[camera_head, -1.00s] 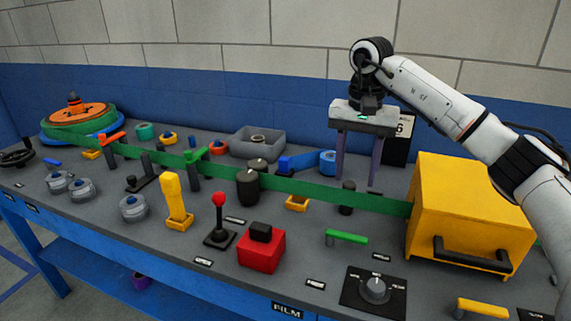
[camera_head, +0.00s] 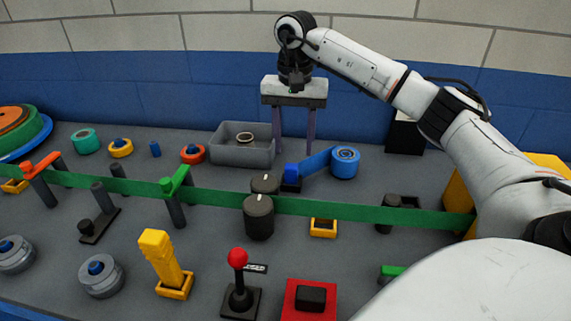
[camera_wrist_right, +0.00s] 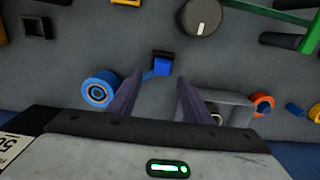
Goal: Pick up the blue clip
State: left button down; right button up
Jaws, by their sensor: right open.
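The blue clip appears to be the small blue block (camera_head: 291,172) on a dark base, at the end of a blue strip from the blue tape roll (camera_head: 345,162). It also shows in the right wrist view (camera_wrist_right: 161,64), with the tape roll (camera_wrist_right: 100,88) left of it. My right gripper (camera_head: 294,146) is open and empty, fingers pointing down, above the panel just behind the block. In the right wrist view my right gripper (camera_wrist_right: 158,83) has the block just ahead of its fingertips, roughly centred between them. My left gripper is out of view.
A grey tray (camera_head: 226,154) holding a ring stands close left of the right gripper. A green band (camera_head: 350,212) crosses the panel in front of the block. Dark knobs (camera_head: 258,217) stand near the band. A blue wall (camera_head: 200,90) is behind.

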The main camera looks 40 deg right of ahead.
aim_at(292, 166)
jog(key=f, duration=0.6)
jog(key=shift+a+f, duration=0.3)
jog(key=shift+f, duration=0.1)
grip_shut()
jog(key=shift+r, duration=0.1)
notch_tip(292, 166, up, 10)
jog(key=shift+f, duration=0.1)
jog(key=shift+p, duration=0.3)
